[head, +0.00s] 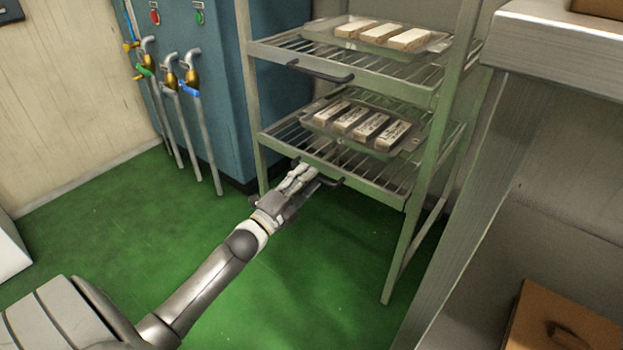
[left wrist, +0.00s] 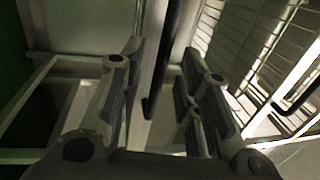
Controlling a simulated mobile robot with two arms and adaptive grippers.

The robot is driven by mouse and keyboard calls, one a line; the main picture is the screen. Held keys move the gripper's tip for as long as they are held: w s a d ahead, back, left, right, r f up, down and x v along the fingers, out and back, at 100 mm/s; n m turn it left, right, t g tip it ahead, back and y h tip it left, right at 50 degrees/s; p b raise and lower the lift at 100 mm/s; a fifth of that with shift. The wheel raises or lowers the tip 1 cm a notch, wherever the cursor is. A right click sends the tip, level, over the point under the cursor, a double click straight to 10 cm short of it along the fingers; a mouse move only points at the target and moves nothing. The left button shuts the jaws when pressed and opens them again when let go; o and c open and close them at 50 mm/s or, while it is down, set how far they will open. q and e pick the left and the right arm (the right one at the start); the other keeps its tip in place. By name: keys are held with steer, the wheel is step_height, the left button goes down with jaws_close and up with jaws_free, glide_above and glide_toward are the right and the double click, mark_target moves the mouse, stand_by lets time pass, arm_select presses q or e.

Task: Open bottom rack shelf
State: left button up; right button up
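The bottom rack shelf (head: 390,182) is a wire shelf in a pale green metal rack (head: 423,170). It holds a tray (head: 403,143) of several pale bars. Its dark handle (head: 332,181) is on the front edge, partly hidden by my left gripper (head: 306,174). In the left wrist view, the fingers of my left gripper (left wrist: 163,62) are apart, and a dark bar, apparently the handle (left wrist: 168,58), runs between them. I cannot tell whether a finger touches it. My right gripper is in neither view.
An upper shelf (head: 400,80) with its own handle (head: 320,72) and a tray of bars is above. A blue cabinet (head: 205,75) and pipes with valves (head: 185,95) stand left. A grey counter (head: 555,50) is at right. Green floor (head: 300,290) in front is clear.

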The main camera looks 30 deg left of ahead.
arm_select(q)
steer(key=shift+b+x, duration=0.35)
steer(key=shift+x, duration=1)
jaws_close()
